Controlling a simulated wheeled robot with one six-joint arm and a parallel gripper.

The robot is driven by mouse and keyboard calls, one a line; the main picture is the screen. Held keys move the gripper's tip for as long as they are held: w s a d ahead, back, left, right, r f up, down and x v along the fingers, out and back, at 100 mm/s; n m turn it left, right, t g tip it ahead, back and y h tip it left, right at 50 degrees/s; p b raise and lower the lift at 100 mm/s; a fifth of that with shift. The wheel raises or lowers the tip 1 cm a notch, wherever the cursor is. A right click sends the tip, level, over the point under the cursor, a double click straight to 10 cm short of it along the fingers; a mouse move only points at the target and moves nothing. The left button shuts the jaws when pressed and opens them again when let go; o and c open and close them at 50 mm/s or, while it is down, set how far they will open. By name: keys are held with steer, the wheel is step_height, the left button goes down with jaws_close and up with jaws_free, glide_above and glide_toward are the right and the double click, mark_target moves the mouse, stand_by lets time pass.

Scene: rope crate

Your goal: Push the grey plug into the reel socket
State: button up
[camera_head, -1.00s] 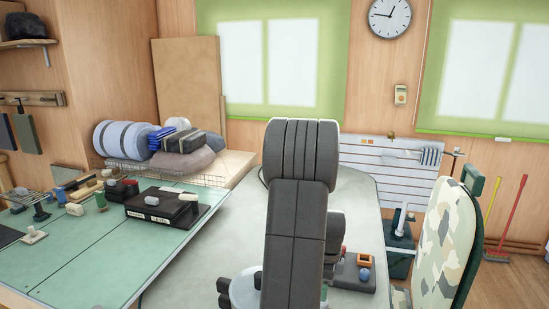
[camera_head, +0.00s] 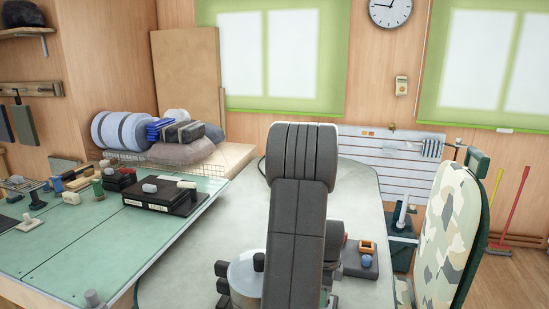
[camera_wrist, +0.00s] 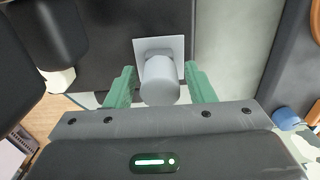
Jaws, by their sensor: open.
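In the wrist view a grey plug-like piece (camera_wrist: 160,82), a round cylinder on a light square plate, sits against a dark surface (camera_wrist: 105,45). My gripper (camera_wrist: 160,72) has its two green fingers apart, one on each side of this piece. A gap shows between the cylinder and each finger. I cannot tell how deep the piece sits, and no socket opening is visible. In the head view my arm hides the gripper and the plug.
The green table (camera_head: 80,250) at left holds a black box (camera_head: 160,197) and several small parts.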

steer(key=c, duration=1)
steer(key=shift+r, duration=0.1)
steer(key=shift+r, duration=0.2)
steer(key=shift+c, duration=0.2)
steer(key=shift+r+p, duration=0.7)
steer(key=shift+r, duration=0.1)
steer(key=shift+r+p, duration=1.7)
steer(key=shift+r, duration=0.75)
